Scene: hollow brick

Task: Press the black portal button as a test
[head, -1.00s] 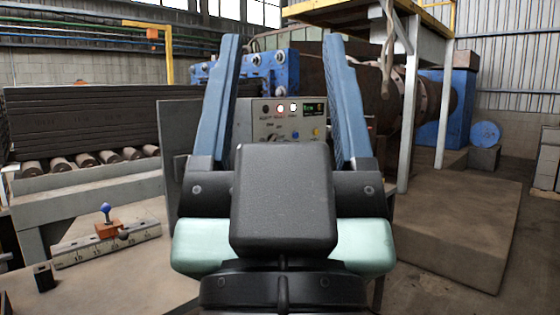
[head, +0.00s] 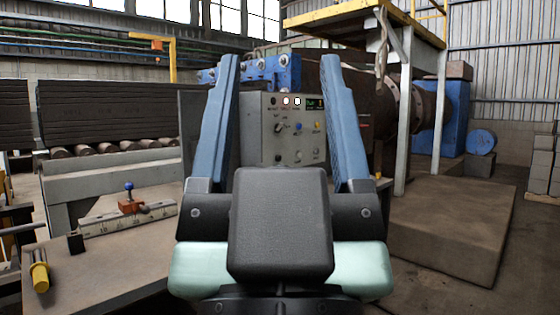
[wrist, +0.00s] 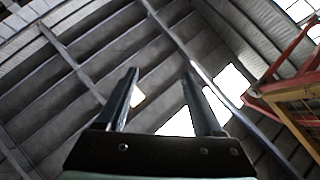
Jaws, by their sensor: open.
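A grey control panel (head: 255,145) stands ahead of me, seen between the fingers of my gripper. A small dark round button (head: 274,101) is at its upper left, beside two lit indicators (head: 291,101) and small displays. The labels are too small to read, so I cannot tell which is the portal button. My gripper (head: 279,62) is open and empty, pointing up, nearer than the panel. The wrist view shows its fingers (wrist: 160,72) against the roof, without the panel.
A table (head: 135,255) at left holds a scale bar (head: 100,226) with a blue-knobbed slider, a small black block (head: 76,242) and a yellow-handled tool (head: 40,276). A roller conveyor (head: 110,170) stands behind. A brown platform (head: 450,225) and a yellow-railed frame are at right.

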